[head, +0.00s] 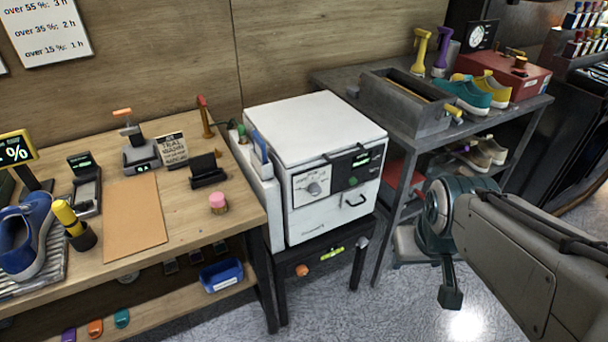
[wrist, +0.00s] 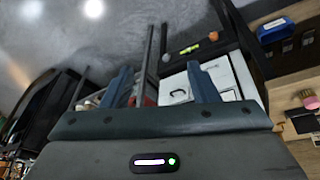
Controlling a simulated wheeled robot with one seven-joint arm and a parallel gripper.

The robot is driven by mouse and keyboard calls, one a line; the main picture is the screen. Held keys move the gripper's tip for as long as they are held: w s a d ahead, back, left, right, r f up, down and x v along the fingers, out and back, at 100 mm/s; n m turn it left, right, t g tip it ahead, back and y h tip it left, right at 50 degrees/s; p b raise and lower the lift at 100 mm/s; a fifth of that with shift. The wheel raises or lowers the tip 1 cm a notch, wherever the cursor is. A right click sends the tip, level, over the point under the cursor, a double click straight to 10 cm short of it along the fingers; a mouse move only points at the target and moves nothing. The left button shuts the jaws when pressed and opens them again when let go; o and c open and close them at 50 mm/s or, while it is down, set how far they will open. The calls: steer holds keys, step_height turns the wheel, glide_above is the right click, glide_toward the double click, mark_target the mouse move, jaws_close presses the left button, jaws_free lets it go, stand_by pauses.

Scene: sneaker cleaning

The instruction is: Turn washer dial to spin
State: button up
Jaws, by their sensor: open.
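The washer (head: 310,130) is a white box on a dark stand, left of my gripper in the head view. Its dial (head: 314,188) is a round grey knob on a pale panel on the upper left of its front. The dial's exact setting is too small to read. My gripper (head: 450,296) hangs in front and to the right of the washer, apart from it. In the wrist view my gripper (wrist: 160,82) is open and empty, with its two blue fingers spread. The washer (wrist: 229,77) shows there behind the right finger, and the dial cannot be made out.
A wooden bench (head: 180,220) with a blue sneaker (head: 24,236) and tools stands left of the washer. A grey metal shelf (head: 408,140) with sneakers and a red box (head: 520,76) stands to the right. The floor (head: 330,305) in front is clear.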

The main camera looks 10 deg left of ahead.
steer(key=w+d+f+n+t+b, duration=0.1)
steer(key=w+f+n+t+b, duration=0.25)
steer(key=w+f+n, duration=0.5)
steer(key=n+t+y+b, duration=0.7)
steer(key=n+y+b, duration=0.35)
steer(key=n, duration=1.05)
glide_toward(317, 193)
steer(key=shift+y, duration=0.45)
steer(key=p+x, duration=0.1)
steer(key=x, duration=0.3)
steer(key=p+x, duration=0.1)
steer(key=x, duration=0.4)
steer(key=shift+w+d+f, duration=0.1)
steer(key=shift+w+f, duration=0.15)
steer(key=shift+w, duration=0.1)
steer(key=c, duration=1)
